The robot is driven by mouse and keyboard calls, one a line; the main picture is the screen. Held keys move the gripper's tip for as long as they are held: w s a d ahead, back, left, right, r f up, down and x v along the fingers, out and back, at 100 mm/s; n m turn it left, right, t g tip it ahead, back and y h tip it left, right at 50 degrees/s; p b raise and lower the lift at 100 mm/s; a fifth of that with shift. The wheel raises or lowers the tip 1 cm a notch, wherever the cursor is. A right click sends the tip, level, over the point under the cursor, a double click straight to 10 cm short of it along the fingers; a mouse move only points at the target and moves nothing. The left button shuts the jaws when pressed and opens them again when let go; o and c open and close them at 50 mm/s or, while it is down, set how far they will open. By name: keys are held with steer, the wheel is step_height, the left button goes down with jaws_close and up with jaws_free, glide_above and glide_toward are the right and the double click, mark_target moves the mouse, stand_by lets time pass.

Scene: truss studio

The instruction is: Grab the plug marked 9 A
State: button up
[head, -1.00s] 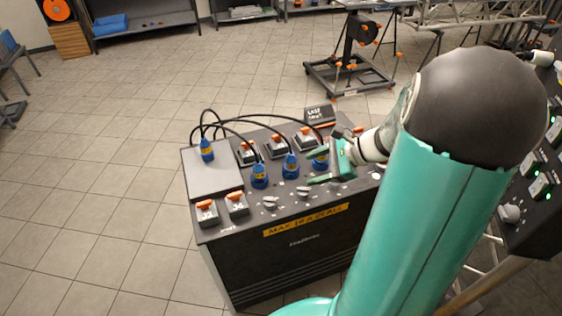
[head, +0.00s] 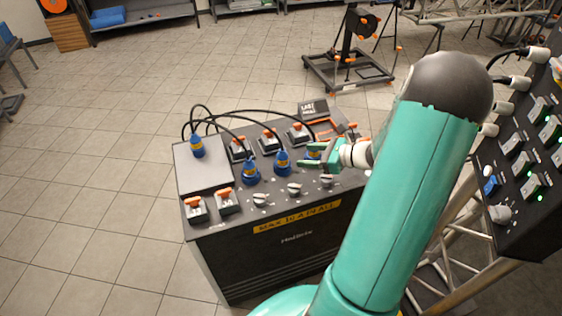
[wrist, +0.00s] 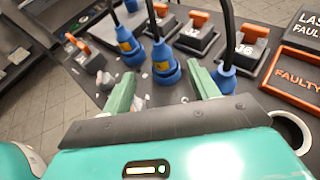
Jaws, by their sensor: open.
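Blue plugs with yellow labels stand on the dark console (head: 290,240): a left one (head: 250,173), a middle one (head: 282,162) and a right one (head: 313,151). Another blue plug (head: 197,147) is on the grey plate at the back left. The label writing is too small to read, so I cannot tell which is 9 A. My gripper (head: 303,154) is open over the console near the right plug. In the wrist view, the middle plug (wrist: 163,66) shows beyond the gap between my fingers (wrist: 160,70). The right plug (wrist: 225,78) is just outside the right finger.
Black cables arch from the plugs. Orange-topped switches (head: 268,142) stand behind them, and grey knobs (head: 294,189) line the front. An orange-edged "FAULTY" tray (wrist: 296,75) lies close to the right plug. A panel of switches (head: 520,165) stands at the right. Open tiled floor lies left.

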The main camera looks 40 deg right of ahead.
mark_target(286, 155)
steer(key=x, duration=1)
steer(key=shift+f, duration=0.25)
steer(key=c, duration=1.1)
